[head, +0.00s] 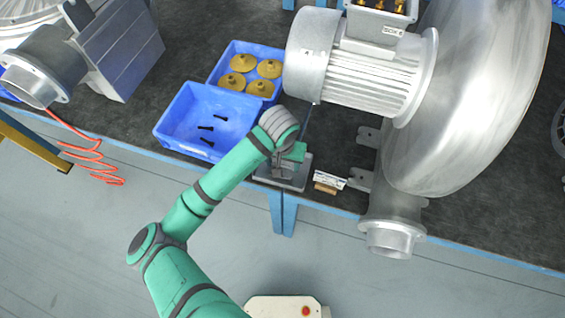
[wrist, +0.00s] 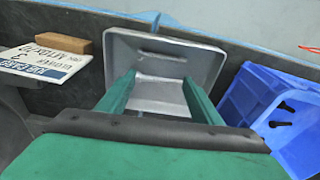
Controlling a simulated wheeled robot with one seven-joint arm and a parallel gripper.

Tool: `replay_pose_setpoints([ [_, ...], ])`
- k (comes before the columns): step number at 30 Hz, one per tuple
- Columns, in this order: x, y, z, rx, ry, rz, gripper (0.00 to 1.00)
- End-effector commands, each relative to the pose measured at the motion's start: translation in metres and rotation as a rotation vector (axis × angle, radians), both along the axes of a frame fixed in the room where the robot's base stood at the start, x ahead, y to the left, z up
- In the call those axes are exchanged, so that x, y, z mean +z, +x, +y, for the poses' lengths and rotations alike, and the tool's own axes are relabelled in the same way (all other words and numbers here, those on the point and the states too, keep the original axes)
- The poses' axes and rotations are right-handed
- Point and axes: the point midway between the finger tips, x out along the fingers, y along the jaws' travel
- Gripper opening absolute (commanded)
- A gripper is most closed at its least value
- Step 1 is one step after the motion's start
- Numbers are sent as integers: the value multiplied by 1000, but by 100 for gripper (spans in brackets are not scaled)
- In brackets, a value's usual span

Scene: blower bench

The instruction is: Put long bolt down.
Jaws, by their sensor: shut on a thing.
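My gripper (head: 287,160) is over a small grey metal tray (head: 297,184) at the bench's front edge. In the wrist view, the two green fingers of my gripper (wrist: 159,78) reach down over the tray (wrist: 208,62), with a gap between them. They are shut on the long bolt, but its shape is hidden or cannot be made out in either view. A narrow grey bar or slot (wrist: 158,55) shows in the tray beyond the fingertips. I cannot tell whether the fingers touch the tray.
A blue bin (head: 180,103) left of the tray holds several black bolts (head: 206,128). Another blue bin (head: 236,47) behind holds yellow discs (head: 243,63). A label plate (head: 329,180) and a wooden block (head: 325,189) lie right. A large blower (head: 460,110) stands further right.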

Motion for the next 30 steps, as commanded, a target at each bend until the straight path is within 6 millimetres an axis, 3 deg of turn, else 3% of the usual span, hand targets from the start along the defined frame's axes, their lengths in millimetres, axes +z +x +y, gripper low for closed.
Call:
replay_pose_setpoints([
  [13, -8, 0, 0, 1, -1, -1, 37],
  [14, -8, 0, 0, 0, -1, -1, 64],
  [16, -8, 0, 0, 0, -1, -1, 78],
  [26, -6, 0, 0, -1, 0, -2, 78],
  [30, 6, -1, 0, -2, -1, -2, 78],
])
